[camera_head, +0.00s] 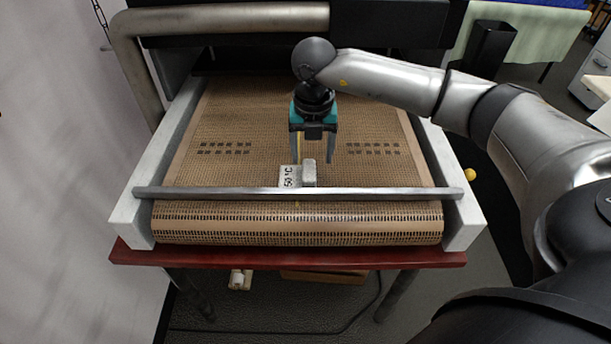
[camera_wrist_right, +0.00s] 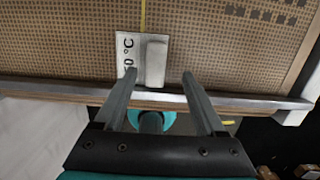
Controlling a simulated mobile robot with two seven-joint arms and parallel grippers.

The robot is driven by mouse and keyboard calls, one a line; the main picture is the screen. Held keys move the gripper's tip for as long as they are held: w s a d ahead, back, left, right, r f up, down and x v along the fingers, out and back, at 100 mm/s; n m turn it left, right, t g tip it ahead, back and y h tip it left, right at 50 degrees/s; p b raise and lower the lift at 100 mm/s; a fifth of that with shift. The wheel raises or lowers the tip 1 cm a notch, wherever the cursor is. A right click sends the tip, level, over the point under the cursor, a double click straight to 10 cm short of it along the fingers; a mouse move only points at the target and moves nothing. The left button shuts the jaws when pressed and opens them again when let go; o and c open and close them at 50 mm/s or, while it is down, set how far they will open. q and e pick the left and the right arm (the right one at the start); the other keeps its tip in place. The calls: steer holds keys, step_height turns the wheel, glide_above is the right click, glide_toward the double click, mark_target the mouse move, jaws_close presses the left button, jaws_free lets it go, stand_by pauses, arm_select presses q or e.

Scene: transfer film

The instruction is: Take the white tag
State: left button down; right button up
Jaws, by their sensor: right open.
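The white tag (camera_head: 287,178) lies on the brown mesh belt, just behind the front metal bar, with "50 °C" printed on it. A pale upright block (camera_head: 309,174) sits on its right part; I cannot tell whether the two are one piece. In the right wrist view the tag (camera_wrist_right: 126,44) and the block (camera_wrist_right: 155,63) show just beyond the fingertips. My right gripper (camera_head: 314,159) is open and empty, pointing down above and behind the block, apart from it as far as I can see. My left gripper is not in view.
The mesh belt (camera_head: 230,120) is bare around the tag, with dark printed marks on both sides. The metal bar (camera_head: 220,193) crosses its front between pale side rails (camera_head: 447,180). A dark machine housing (camera_head: 380,25) and a bent pipe (camera_head: 140,70) bound the back and left.

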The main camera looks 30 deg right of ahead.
mark_target(309, 169)
steer(key=f, duration=0.5)
steer(key=shift+w+a+f, duration=0.15)
steer(key=shift+w+f, duration=0.15)
steer(key=shift+w, duration=0.05)
jaws_close()
stand_by(0.3)
